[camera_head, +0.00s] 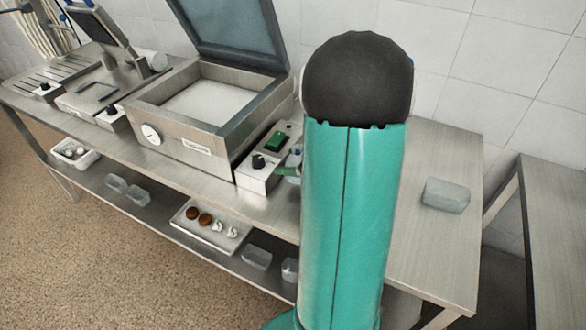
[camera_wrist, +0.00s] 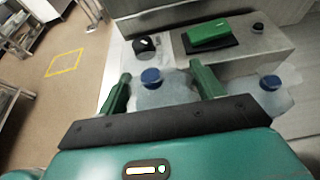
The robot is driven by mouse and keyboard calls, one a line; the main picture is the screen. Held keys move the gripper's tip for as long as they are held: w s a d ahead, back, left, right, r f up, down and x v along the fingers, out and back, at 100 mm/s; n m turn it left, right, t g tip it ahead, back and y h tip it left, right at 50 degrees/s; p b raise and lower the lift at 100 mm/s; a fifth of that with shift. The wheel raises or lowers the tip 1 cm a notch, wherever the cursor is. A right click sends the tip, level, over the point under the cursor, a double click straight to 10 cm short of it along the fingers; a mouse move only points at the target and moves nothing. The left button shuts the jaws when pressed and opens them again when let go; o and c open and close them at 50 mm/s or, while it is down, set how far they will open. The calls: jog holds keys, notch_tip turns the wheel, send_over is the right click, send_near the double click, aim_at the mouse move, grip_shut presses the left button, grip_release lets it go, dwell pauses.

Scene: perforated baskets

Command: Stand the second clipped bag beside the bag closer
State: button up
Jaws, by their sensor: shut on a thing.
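My gripper (camera_wrist: 163,88) is shut on a clear bag with a round blue top (camera_wrist: 152,92), one green finger on each side of it. The bag looks upright; whether its base touches the bench is hidden. A second clear bag with a blue top (camera_wrist: 272,98) stands to its right in the wrist view. Just beyond both is a grey metal box with a green bar and black knob (camera_wrist: 262,45), seemingly the bag closer. It also shows in the head view (camera_head: 258,176), left of my arm. There my arm hides most of the gripper and bags.
A large open-lidded steel machine (camera_head: 195,120) stands left of the box on the steel bench. A clear block-like pack (camera_head: 445,196) lies on the bench's right end, with bare top around it. The lower shelf holds a white tray (camera_head: 211,230) and several clear containers.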

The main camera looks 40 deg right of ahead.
jog(key=shift+d+f, duration=0.35)
jog(key=shift+f, duration=1.45)
jog(key=shift+f, duration=0.1)
jog(key=o, duration=0.9)
jog(key=shift+f, duration=0.1)
